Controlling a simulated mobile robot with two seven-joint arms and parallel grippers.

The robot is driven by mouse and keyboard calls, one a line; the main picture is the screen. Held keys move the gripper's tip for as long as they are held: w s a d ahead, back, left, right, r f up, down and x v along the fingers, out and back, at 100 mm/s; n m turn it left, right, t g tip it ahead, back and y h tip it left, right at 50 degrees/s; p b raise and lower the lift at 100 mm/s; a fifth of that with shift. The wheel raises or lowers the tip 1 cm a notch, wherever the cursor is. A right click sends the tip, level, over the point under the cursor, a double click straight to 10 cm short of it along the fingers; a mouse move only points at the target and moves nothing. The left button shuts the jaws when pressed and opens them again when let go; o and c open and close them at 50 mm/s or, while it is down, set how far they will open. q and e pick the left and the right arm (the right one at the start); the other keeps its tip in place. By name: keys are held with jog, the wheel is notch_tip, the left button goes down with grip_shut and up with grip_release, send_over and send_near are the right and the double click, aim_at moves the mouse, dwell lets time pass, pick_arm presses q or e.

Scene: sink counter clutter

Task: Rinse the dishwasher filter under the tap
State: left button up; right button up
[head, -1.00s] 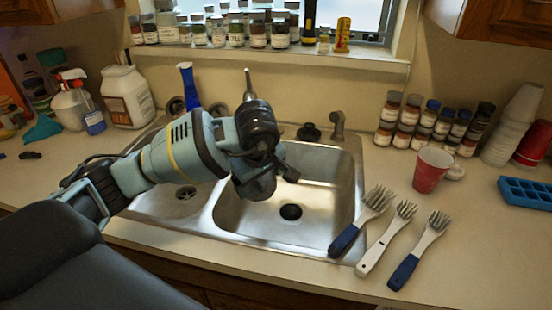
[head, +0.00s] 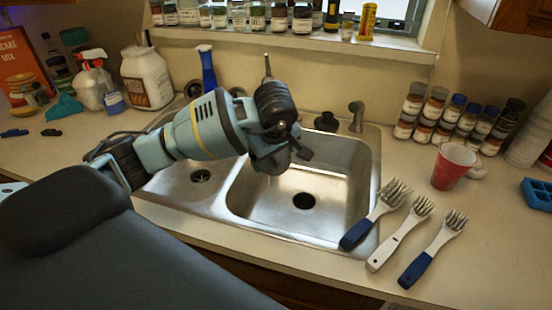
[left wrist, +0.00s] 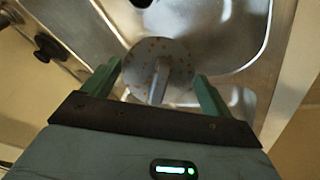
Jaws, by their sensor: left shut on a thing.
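My left gripper (head: 285,160) is over the right sink basin, behind its own wrist in the head view. No water is visible. My right gripper is not in view.
The double sink (head: 334,215) has a drain (head: 304,201) in the right basin. Three brushes (head: 377,213) lie right of it. A red cup (head: 453,166) and spice jars (head: 467,118) stand at right. A blue bottle (head: 207,68) and a white jug (head: 147,77) stand behind left.

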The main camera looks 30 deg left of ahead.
pick_arm(q)
jog(key=shift+w+a+f, duration=0.15)
jog(key=shift+w+a, duration=0.35)
jog(key=shift+w, duration=0.1)
jog(key=shift+w+a+f, duration=0.35)
jog(key=shift+w+a, duration=0.1)
jog(key=shift+w, duration=0.1)
jog(key=shift+w+a+f+b, duration=0.25)
jog(key=shift+w+a+b, duration=0.15)
jog(key=shift+w+a, duration=0.1)
jog(key=shift+w+a+f+b, duration=0.2)
jog(key=shift+w+a+b, duration=0.15)
jog(key=shift+w, duration=0.15)
jog(key=w+a+f+b, duration=0.1)
jog(key=w+a+b, duration=0.1)
jog(key=w+a, duration=0.2)
jog(key=shift+w+a+b, duration=0.15)
jog(key=shift+w+b, duration=0.2)
jog(key=shift+w, duration=0.15)
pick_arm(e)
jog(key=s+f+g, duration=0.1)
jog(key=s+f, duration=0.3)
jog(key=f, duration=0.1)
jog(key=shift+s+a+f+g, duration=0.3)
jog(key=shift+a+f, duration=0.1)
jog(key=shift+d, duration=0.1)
